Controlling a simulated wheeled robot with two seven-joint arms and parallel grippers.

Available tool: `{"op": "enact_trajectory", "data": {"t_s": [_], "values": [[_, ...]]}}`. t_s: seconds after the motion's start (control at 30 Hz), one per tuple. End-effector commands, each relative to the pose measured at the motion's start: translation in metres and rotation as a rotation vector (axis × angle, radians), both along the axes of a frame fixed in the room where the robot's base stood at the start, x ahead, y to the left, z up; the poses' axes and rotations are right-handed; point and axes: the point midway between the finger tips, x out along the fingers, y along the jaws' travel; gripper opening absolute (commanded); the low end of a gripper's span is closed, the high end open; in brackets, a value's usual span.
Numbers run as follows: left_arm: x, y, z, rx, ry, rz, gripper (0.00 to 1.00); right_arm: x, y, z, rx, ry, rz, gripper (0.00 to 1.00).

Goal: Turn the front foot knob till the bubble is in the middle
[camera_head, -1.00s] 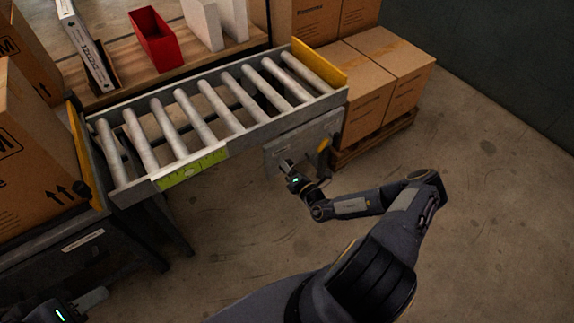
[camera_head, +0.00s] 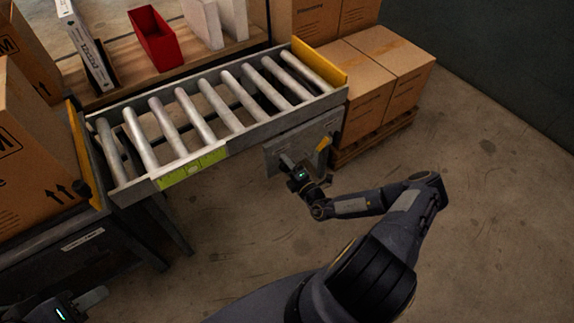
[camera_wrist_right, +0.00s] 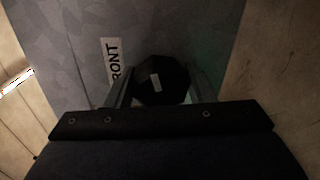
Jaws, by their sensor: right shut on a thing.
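The front foot knob (camera_wrist_right: 160,84) is dark and many-sided with a pale mark on its face. It sits between the two fingers of my right gripper (camera_wrist_right: 162,88) in the right wrist view, beside a white label (camera_wrist_right: 113,60) reading "FRONT". In the head view my right gripper (camera_head: 288,164) is at the grey plate (camera_head: 308,137) under the roller conveyor's right end, and hides the knob. The yellow-green level strip (camera_head: 190,168) is on the conveyor's front rail; its bubble is too small to make out. My left gripper (camera_head: 92,299) is at the bottom left, apart from everything.
The roller conveyor (camera_head: 238,142) has a yellow end stop (camera_head: 320,63). A small yellow part (camera_head: 322,144) is by the plate. Stacked cartons (camera_head: 385,60) stand on a pallet at the right. A red bin (camera_head: 157,38) is behind the rollers. Floor at the right is clear.

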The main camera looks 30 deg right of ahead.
Motion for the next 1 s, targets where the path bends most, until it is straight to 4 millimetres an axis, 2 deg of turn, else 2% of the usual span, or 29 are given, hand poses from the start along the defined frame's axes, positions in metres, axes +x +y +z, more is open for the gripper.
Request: {"op": "enact_trajectory", "data": {"t_s": [0.23,0.27,0.4,0.73,0.87,1.0], "values": [[0.0,0.0,0.0,0.0,0.0,0.0,0.36,-0.001,0.001,-0.001,0.0,0.002,0.003,0.26],[0.0,0.0,0.0,0.0,0.0,0.0,0.36,-0.001,0.001,-0.001,0.0,0.002,0.003,0.52],[0.0,0.0,0.0,0.0,0.0,0.0,0.36,0.0,0.001,-0.001,-0.001,0.002,0.002,0.7],[0.0,0.0,0.001,0.0,0.0,0.0,0.36,-0.004,0.0,0.0,-0.001,0.002,0.0,0.7],[0.0,0.0,0.007,0.0,0.0,0.0,0.36,-0.02,-0.002,0.001,0.0,0.003,-0.001,0.7],[0.0,0.0,0.013,0.0,0.0,0.0,0.36,-0.045,-0.004,0.001,0.0,0.003,-0.001,0.7]]}}
